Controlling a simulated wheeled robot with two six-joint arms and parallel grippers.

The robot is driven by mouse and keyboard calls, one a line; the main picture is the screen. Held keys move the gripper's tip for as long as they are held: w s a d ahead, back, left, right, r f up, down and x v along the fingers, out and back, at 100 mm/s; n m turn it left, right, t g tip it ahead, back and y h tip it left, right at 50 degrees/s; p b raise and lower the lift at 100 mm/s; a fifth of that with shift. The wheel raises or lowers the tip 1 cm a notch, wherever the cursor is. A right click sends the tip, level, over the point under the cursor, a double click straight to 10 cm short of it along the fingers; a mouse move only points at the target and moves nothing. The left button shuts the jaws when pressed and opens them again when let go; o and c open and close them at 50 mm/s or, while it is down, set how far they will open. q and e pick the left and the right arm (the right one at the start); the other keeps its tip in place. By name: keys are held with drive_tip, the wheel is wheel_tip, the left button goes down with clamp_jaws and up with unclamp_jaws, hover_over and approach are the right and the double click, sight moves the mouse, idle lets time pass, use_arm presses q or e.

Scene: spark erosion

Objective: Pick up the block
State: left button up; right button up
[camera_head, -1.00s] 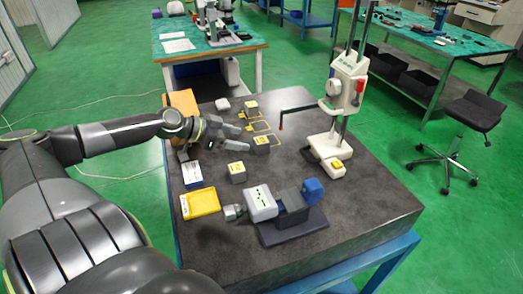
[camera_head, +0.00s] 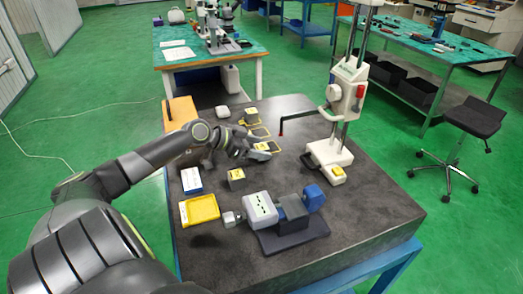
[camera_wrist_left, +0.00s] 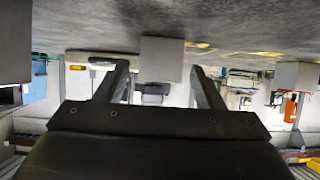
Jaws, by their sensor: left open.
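Several small grey blocks with yellow tops stand on the dark stone table. One block (camera_head: 264,146) is right at the fingertips of my left gripper (camera_head: 254,149) and is partly hidden by it. Another block (camera_head: 236,178) stands nearer, below the gripper, and a third (camera_head: 251,115) stands farther back. In the left wrist view, which looks upside down, a plain grey block (camera_wrist_left: 161,59) appears between the two spread fingers of my left gripper (camera_wrist_left: 160,75). The fingers are open, and I cannot tell whether they touch the block. My right gripper is not in view.
A white stand with a red-tipped arm (camera_head: 340,105) is right of the gripper. A vise-like device (camera_head: 285,210), a yellow tray (camera_head: 199,210) and a blue-white box (camera_head: 191,180) are nearer. The table's right front is clear.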

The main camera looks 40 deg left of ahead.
use_arm(q)
drive_tip(key=shift+w+d+f, duration=0.35)
drive_tip(key=shift+w, duration=0.2)
drive_tip(key=c, duration=1.2)
drive_tip(key=shift+o, duration=0.2)
